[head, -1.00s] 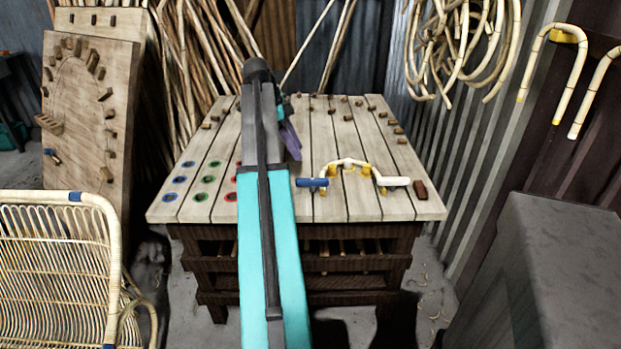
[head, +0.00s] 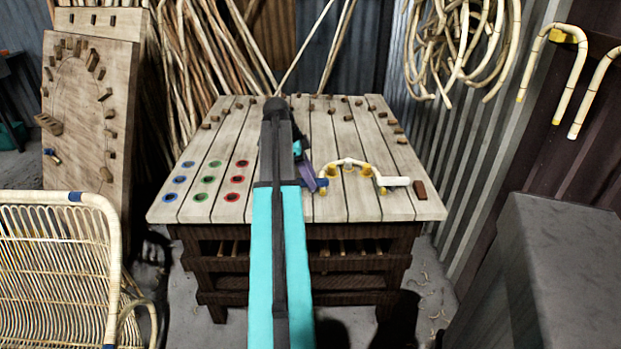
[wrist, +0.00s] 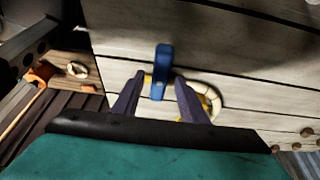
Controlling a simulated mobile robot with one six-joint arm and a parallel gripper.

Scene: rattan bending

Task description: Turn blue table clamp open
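The blue table clamp (wrist: 162,62) stands on the slatted table top in the wrist view, its bar running up and down the picture. My gripper (wrist: 159,80) is open, with one purple finger on each side of the clamp's lower end. I cannot tell whether either finger touches it. In the head view my gripper (head: 308,176) is at the left end of the bent rattan piece (head: 350,162), and only a bit of the blue clamp (head: 323,183) shows beside it. Yellow pegs (head: 365,171) sit along the rattan.
A white clamp (head: 396,181) and a brown block (head: 419,190) are at the rattan's right end. Blue, green and red ringed holes (head: 207,180) mark the table's left side. Small wooden pegs line the back. A grey box (head: 545,270) stands at right, a rattan chair (head: 60,260) at left.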

